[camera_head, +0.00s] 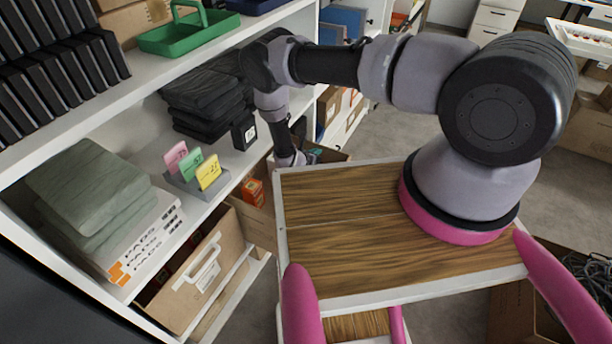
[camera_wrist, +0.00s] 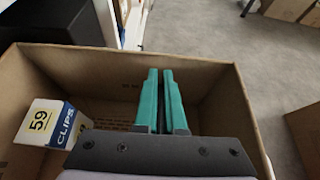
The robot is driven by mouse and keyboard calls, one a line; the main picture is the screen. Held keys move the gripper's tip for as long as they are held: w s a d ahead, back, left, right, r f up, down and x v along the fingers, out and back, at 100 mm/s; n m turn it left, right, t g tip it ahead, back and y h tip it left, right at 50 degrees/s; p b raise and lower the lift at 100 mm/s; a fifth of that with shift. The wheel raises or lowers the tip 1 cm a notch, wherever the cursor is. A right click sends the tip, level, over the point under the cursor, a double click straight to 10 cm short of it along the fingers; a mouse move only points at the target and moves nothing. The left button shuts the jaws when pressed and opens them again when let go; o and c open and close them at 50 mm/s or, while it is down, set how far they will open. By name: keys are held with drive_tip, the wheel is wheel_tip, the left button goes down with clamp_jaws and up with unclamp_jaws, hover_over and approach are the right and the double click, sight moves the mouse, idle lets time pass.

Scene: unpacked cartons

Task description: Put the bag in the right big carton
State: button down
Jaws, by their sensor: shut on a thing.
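My gripper (camera_wrist: 161,100) reaches down over an open brown carton (camera_wrist: 215,75) in the wrist view. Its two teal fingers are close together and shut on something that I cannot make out. A white, blue and yellow box marked CLIPS (camera_wrist: 47,125) sits at the left inside this carton. In the head view my gripper (camera_head: 300,158) is low beside the shelf, partly hidden by the table edge. I cannot make out a bag in either view. An open carton (camera_head: 515,315) with dark cables stands at the lower right; another carton (camera_head: 588,140) is at the far right.
A wood-topped table (camera_head: 340,225) is close in front. A white shelf (camera_head: 225,165) at the left holds dark folded cloths (camera_head: 205,100), a green tray (camera_head: 185,38) and a card holder (camera_head: 195,180). Grey floor (camera_wrist: 225,40) is free right of the carton.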

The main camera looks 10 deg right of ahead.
wheel_tip(320, 180, down, 6)
drive_tip(key=shift+f, duration=0.1)
idle(0.4)
drive_tip(key=c, duration=1)
unclamp_jaws()
drive_tip(key=v, duration=1.2)
drive_tip(key=shift+d, duration=0.1)
